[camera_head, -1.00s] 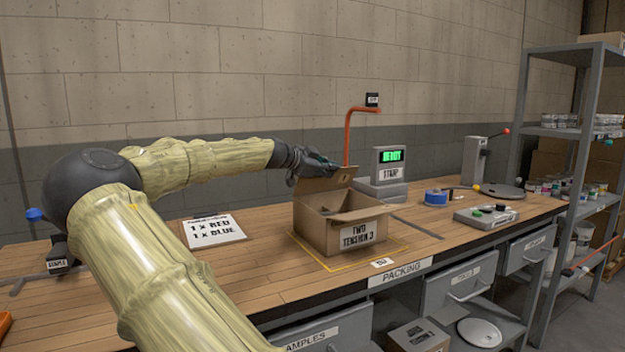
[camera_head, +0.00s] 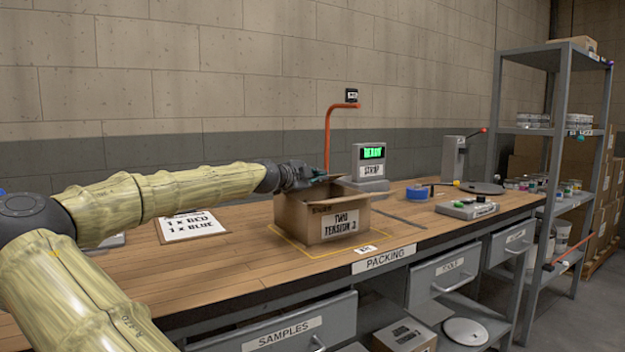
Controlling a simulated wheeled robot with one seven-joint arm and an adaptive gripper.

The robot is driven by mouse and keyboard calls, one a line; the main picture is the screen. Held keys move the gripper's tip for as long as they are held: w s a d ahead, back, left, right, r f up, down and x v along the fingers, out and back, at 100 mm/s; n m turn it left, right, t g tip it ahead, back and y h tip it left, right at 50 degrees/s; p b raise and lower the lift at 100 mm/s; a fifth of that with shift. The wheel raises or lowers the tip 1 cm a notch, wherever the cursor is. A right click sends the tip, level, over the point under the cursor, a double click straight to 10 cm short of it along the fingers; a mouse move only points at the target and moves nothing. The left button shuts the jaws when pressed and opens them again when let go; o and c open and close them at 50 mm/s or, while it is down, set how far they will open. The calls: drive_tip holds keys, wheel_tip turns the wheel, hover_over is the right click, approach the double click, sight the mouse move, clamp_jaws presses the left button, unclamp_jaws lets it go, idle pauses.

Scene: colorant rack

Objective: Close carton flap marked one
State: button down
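The cardboard carton (camera_head: 297,222) stands upright on the packing bench inside a yellow outline, with a label reading "TWO TENSION 3" on its front. The flap at its back left, upright before, is now low under my gripper. The flap's "one" mark cannot be read here. My gripper (camera_head: 318,178) is at the carton's top back left edge, over or touching that flap. Its fingers are small and dark, and I cannot tell whether they are open or shut. The carton's inside is mostly hidden.
An order clipboard (camera_head: 192,225) lies left of the carton. A strap machine (camera_head: 371,172) with a green lit display and an orange bent post (camera_head: 328,135) stand behind it. Blue tape (camera_head: 417,193) and a grey device (camera_head: 467,209) lie to the right. A shelf rack (camera_head: 552,130) stands far right.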

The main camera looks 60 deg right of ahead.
drive_tip(key=shift+f, duration=0.1)
idle(0.3)
drive_tip(key=c, duration=1.7)
unclamp_jaws()
drive_tip(key=shift+v, duration=6.05)
drive_tip(key=shift+s, duration=0.1)
